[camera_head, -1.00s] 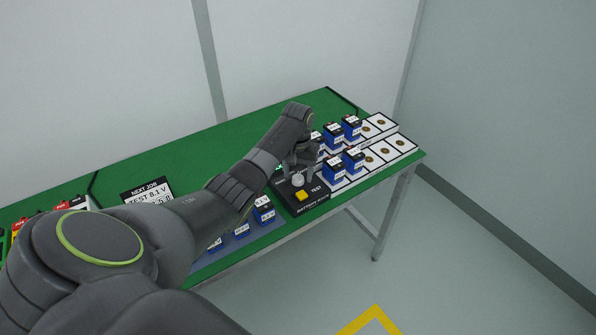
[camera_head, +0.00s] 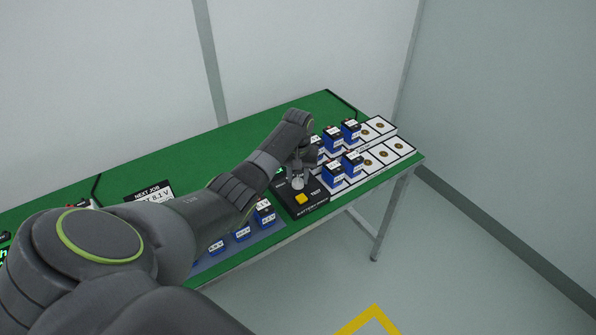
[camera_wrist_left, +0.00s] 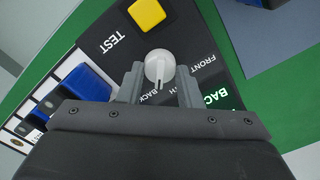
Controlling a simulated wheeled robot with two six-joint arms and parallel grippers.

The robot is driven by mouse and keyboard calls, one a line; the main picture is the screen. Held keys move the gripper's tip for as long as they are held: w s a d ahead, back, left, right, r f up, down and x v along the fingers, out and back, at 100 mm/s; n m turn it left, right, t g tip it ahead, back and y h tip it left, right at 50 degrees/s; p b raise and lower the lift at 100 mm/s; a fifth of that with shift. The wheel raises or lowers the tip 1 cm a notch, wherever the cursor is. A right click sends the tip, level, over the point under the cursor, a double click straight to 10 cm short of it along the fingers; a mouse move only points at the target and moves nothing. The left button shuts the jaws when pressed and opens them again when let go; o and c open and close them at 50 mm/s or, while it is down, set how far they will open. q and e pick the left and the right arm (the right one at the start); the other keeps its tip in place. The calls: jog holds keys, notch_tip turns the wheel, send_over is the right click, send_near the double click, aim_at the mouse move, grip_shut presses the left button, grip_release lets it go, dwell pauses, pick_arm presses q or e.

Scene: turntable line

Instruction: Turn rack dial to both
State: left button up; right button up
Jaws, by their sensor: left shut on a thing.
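The rack dial (camera_wrist_left: 158,66) is a white round knob with a dark pointer line, on the black battery rack panel (camera_wrist_left: 188,38). My left gripper (camera_wrist_left: 159,84) has one finger on each side of the dial and is shut on it. The pointer points down in the wrist view, between the BACK label and a partly hidden label ending in TH. The FRONT label lies to the right. A small display (camera_wrist_left: 217,97) shows green BACK. In the head view, the dial (camera_head: 298,183) sits below my left gripper (camera_head: 299,171). My right gripper is not in view.
A yellow TEST button (camera_wrist_left: 147,13) is beside the dial. Blue batteries (camera_head: 333,139) stand in white trays (camera_head: 398,149) to the right, and several more (camera_head: 243,232) stand on a blue-grey mat left of the panel. My arm partly covers a NEXT JOB sign (camera_head: 150,192).

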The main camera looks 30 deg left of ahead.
aim_at(298, 178)
pick_arm(q)
jog(key=n+p, duration=0.3)
jog(key=shift+r+n, duration=0.25)
jog(key=shift+n, duration=0.05)
jog(key=n+p, duration=0.1)
jog(key=n, duration=0.1)
jog(key=shift+f+n+p, duration=0.1)
jog(key=shift+n+p, duration=0.3)
jog(key=shift+w+n+p, duration=0.1)
jog(key=shift+n+p, duration=0.2)
jog(key=shift+n, duration=0.6)
jog(key=o, duration=1)
jog(key=shift+f, duration=0.15)
jog(key=shift+r, duration=0.55)
notch_tip(298, 178, up, 5)
jog(key=shift+r+p, duration=0.15)
jog(key=shift+p, duration=0.4)
notch_tip(298, 178, up, 11)
jog(key=shift+r+b, duration=0.1)
jog(key=shift+b, duration=0.7)
